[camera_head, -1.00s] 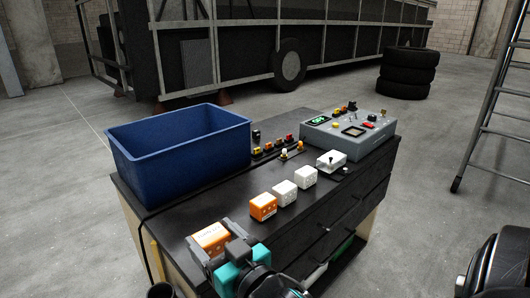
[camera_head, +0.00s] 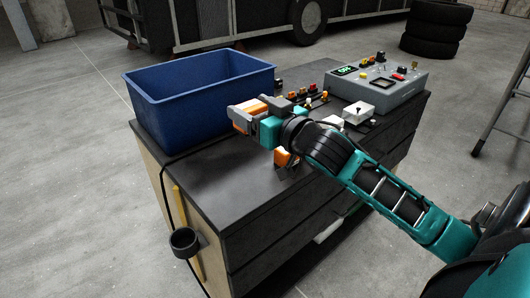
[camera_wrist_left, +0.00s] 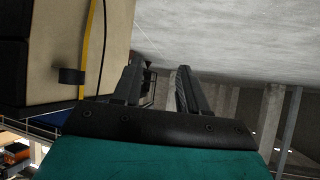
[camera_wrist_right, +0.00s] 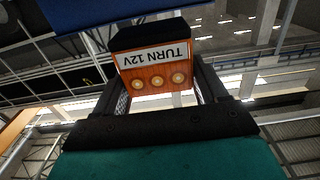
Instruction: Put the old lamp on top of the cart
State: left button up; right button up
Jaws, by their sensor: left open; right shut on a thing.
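My right gripper (camera_head: 257,111) is shut on an orange lamp (camera_head: 253,105). It holds the lamp above the cart top, by the right side of the blue bin in the head view. In the right wrist view the lamp (camera_wrist_right: 155,76) sits between the fingers, dark at one end, with an upside-down "TURN 12V" label and three round spots. I cannot tell if it is the old one. The cart (camera_head: 215,182) has a dark, mostly bare near top. My left gripper (camera_wrist_left: 158,85) is open and empty beside the cart's side, outside the head view.
The blue bin (camera_head: 185,112) stands on the cart's far left. A second orange lamp (camera_head: 282,157) is partly hidden under my right arm. A white switch box (camera_head: 358,113) and grey control box (camera_head: 385,92) stand on the right. A black cup holder (camera_head: 184,242) sticks out from the side.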

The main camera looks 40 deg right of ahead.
notch_tip(320, 180, down, 5)
jog(key=shift+f+b, duration=0.2)
jog(key=shift+b, duration=0.35)
notch_tip(320, 180, down, 5)
jog(key=shift+r+b, duration=0.1)
jog(key=shift+b, duration=0.45)
notch_tip(320, 180, down, 4)
jog(key=shift+f+b, duration=0.2)
jog(key=shift+b, duration=0.45)
pick_arm(q)
jog(key=shift+w+d+f+h, duration=0.15)
jog(key=shift+w+d+f, duration=0.2)
jog(key=shift+d, duration=0.1)
jog(key=shift+w+d+f+h, duration=0.15)
jog(key=shift+w+d+f, duration=0.15)
jog(key=shift+d, duration=0.15)
pick_arm(e)
jog(key=shift+r, duration=0.1)
jog(key=o, duration=0.7)
jog(key=shift+f, duration=0.2)
jog(key=o, duration=0.4)
jog(key=shift+r, duration=0.1)
jog(key=shift+s, duration=0.1)
